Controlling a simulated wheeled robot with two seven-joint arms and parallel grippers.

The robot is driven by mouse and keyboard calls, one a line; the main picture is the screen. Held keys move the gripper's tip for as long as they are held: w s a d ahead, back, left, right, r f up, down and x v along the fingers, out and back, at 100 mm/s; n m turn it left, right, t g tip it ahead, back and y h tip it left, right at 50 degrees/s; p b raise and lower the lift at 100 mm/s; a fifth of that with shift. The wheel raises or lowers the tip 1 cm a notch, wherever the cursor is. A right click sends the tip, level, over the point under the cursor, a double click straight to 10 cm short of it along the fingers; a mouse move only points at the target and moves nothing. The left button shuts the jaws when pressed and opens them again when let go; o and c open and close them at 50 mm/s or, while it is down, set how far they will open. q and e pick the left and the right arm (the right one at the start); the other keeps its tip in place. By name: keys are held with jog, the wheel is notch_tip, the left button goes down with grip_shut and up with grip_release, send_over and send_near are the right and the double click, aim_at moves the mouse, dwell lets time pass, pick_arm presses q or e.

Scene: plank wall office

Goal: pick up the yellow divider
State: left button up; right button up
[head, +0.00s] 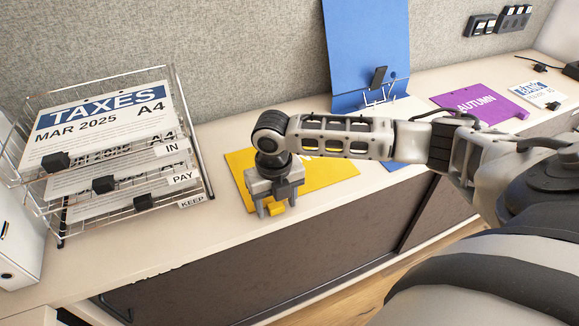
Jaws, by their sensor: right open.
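The yellow divider (325,174) lies flat on the counter, in the middle of the head view. A small yellow tab (276,209) of it points toward the front edge of the counter. My right gripper (275,208) is over the divider's front part, pointing down, with its fingers on either side of the tab. The gripper is open. I cannot tell whether the fingers touch the tab. My right wrist and forearm hide part of the divider. My left gripper is out of view.
A wire tray rack (188,140) with papers stands at the left. A blue board (366,45) stands upright behind my arm. A purple divider (478,103) and a paper card (537,95) lie at the right. The counter front edge is close to the gripper.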

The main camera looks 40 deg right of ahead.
jog(key=shift+c, duration=0.4)
grip_shut()
jog(key=shift+r, duration=0.15)
